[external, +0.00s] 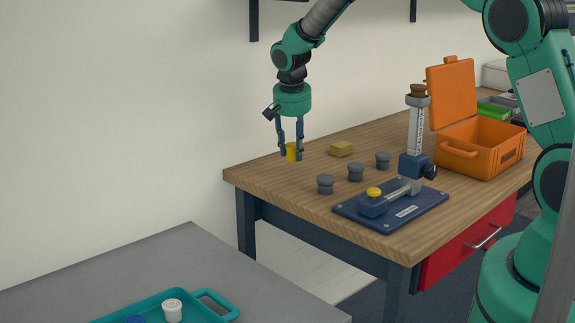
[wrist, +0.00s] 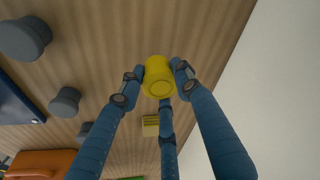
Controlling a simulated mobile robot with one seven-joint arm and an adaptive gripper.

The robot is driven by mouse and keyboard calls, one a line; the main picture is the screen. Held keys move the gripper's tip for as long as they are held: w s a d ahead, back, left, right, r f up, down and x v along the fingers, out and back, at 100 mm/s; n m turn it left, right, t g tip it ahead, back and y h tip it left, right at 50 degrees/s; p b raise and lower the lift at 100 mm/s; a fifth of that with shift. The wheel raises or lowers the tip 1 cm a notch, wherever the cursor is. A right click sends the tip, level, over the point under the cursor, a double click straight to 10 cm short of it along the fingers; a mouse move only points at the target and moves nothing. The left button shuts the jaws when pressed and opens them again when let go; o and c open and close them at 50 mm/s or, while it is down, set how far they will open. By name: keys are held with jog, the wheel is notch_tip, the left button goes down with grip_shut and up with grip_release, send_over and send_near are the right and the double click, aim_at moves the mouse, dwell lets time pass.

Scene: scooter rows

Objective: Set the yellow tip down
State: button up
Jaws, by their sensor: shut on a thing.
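The yellow tip (external: 291,152) is between the fingers of my gripper (external: 291,155), near the far left corner of the wooden table. In the wrist view the yellow tip (wrist: 158,77) shows as a short cylinder with its round end facing the camera. The blue fingers of my gripper (wrist: 158,78) are shut on it. The tip is over the table near its edge; I cannot tell whether it touches the wood.
Several dark grey knobs (external: 326,184) and a yellow sponge (external: 341,149) stand nearby on the wooden table (external: 250,176). A blue fixture (external: 410,207) with a yellow button and an orange toolbox (external: 482,147) are to the right. Bare wood surrounds the tip.

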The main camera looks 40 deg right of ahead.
jog(key=shift+f+b, duration=0.3)
jog(key=shift+f, duration=1.15)
jog(key=shift+f, duration=0.15)
jog(key=o, duration=1.1)
jog(key=shift+p+v, duration=0.35)
jog(key=shift+v, duration=1.8)
